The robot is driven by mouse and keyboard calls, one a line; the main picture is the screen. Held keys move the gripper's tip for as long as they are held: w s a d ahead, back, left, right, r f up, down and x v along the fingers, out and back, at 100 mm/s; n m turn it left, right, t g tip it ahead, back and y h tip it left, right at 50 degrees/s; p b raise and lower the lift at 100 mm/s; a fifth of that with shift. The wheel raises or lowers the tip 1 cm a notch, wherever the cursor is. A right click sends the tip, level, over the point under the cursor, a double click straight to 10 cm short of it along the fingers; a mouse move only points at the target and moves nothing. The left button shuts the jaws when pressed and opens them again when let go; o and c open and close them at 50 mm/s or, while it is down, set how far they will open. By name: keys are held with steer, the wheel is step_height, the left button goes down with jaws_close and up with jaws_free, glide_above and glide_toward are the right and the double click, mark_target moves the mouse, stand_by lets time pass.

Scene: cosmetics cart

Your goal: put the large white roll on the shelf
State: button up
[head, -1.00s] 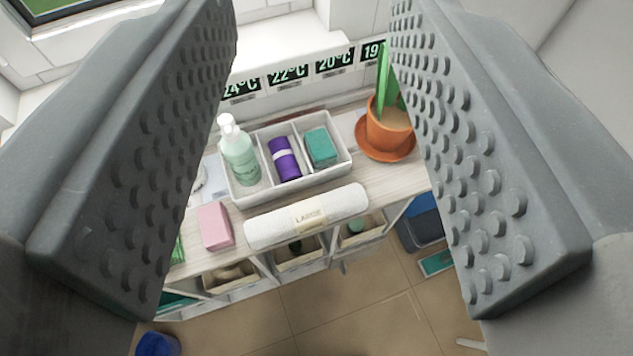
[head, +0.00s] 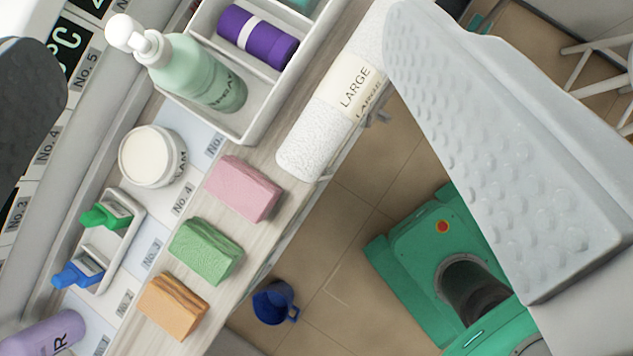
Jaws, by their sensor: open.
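The large white roll (head: 318,138) lies on the wooden cart top along its front edge. It has a cream band reading "LARGE". My gripper (head: 225,60) is open and empty, with its fingers wide apart at the left and right of the view. The right finger covers the upper right end of the roll; I cannot tell whether they touch. The wooden shelf top (head: 270,150) runs diagonally across the view.
A tray (head: 258,120) holds a mint pump bottle (head: 205,75) and a purple roll (head: 256,36). Pink (head: 243,188), green (head: 206,251) and orange (head: 172,306) blocks stand near the front edge. A white jar (head: 152,156) is behind. A blue mug (head: 274,302) is on the floor.

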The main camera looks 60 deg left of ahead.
step_height(320, 180, down, 11)
steer(key=w+a+m+g+h+b, duration=0.1)
steer(key=a+m+g+h, duration=0.1)
steer(key=a+m, duration=0.1)
steer(key=m+g+h+b, duration=0.2)
steer(key=m+g, duration=0.1)
steer(key=m, duration=0.2)
glide_toward(322, 130)
steer(key=b+x, duration=0.2)
steer(key=x, duration=1.1)
steer(key=c, duration=1.4)
steer(key=shift+o, duration=0.2)
steer(key=shift+r, duration=0.1)
